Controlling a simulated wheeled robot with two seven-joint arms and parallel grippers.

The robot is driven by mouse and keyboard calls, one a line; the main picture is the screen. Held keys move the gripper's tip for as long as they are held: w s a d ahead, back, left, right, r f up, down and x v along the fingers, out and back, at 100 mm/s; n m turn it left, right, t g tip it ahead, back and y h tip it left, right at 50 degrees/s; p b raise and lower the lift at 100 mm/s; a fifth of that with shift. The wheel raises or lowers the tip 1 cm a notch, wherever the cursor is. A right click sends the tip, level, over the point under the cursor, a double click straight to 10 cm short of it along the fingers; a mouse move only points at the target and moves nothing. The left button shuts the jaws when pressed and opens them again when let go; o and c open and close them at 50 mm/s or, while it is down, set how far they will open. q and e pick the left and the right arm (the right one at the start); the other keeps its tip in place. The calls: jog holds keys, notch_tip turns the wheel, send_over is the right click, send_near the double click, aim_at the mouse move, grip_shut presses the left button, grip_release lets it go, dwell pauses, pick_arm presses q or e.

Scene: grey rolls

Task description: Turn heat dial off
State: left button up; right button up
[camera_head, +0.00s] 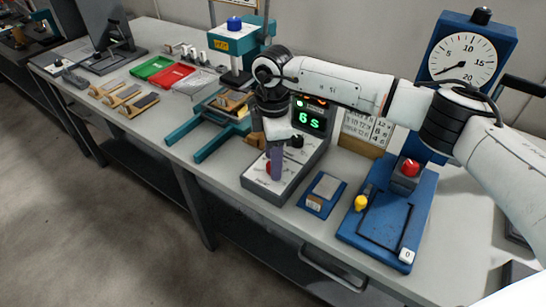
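A grey control box (265,187) stands near the table's front edge, with a lit green display (309,120) reading "6 s". A small black knob (297,141) sits on its top, just below the display; I cannot tell whether it is the heat dial or read its setting. A red part (268,168) on the box is partly hidden by my gripper. My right arm comes in from the right and bends down, with its gripper (277,172) pointing down over the box, left of the black knob. The fingers overlap in this view. My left gripper is not in view.
A blue press with a red button (411,168) and a round gauge (463,60) stands to the right. A small blue tray (321,194) lies between it and the box. Teal fixtures (217,135), a red tray (172,76) and a green tray (152,68) are left.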

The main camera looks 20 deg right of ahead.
jog(key=shift+f, duration=0.2)
jog(key=shift+c, duration=0.5)
jog(key=c, duration=1)
